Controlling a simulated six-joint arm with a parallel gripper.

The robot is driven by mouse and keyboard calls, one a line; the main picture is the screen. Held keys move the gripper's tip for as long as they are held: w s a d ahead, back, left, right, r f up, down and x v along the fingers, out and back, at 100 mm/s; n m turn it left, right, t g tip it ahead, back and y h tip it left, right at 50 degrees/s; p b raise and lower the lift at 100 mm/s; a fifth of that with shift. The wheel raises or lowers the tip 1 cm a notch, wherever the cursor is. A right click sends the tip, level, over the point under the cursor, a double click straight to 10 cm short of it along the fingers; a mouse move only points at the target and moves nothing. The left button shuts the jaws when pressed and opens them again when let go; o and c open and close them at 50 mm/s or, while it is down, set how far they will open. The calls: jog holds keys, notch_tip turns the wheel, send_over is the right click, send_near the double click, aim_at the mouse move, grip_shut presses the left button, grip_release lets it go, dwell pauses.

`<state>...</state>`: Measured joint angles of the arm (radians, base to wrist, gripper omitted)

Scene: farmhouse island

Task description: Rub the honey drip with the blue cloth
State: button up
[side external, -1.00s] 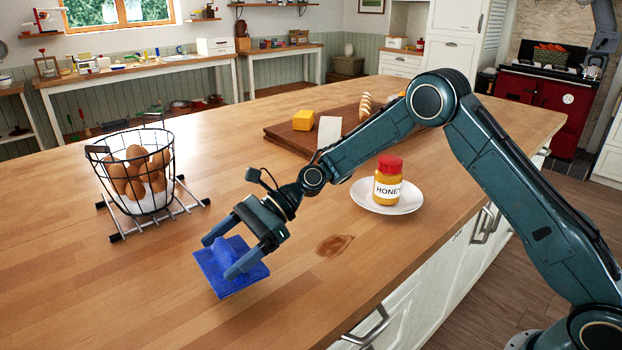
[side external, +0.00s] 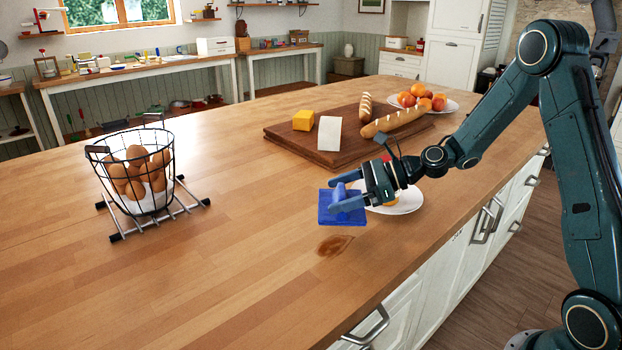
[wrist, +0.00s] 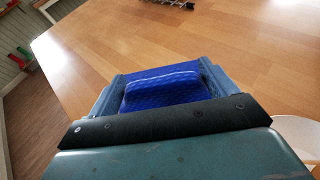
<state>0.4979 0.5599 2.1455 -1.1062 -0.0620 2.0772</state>
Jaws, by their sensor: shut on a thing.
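The blue cloth (side external: 341,217) is pinched in my gripper (side external: 340,196), which is shut on its raised middle fold. In the side view, the cloth appears just behind the honey drip (side external: 334,245), a brown glossy patch on the wooden counter. The cloth looks held above the counter, but its exact height is hard to tell. In the wrist view, the cloth (wrist: 165,88) shows between my fingers, and the drip is not seen there.
A wire egg basket (side external: 131,187) stands on a rack at the left. A wooden board (side external: 290,135) with yellow cheese (side external: 303,120), a white block and bread lies behind my gripper. A fruit plate (side external: 450,106) stands farther back. The counter's left foreground is clear.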

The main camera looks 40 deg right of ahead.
jog(key=shift+s+d+r+m+t+h, duration=0.1)
jog(key=shift+s+d+m+t+h, duration=0.25)
jog(key=shift+d, duration=0.35)
jog(key=shift+s+d+m+t+h, duration=0.15)
jog(key=shift+s+d, duration=0.25)
jog(key=shift+d, duration=0.25)
send_over(351, 234)
jog(key=shift+f, duration=2.85)
jog(key=shift+a+f, duration=0.35)
jog(key=shift+f, duration=0.3)
jog(key=shift+a+f, duration=0.3)
jog(key=shift+f, duration=0.3)
jog(key=shift+a, duration=4.55)
jog(key=shift+d, duration=5.2)
jog(key=shift+r, duration=4.1)
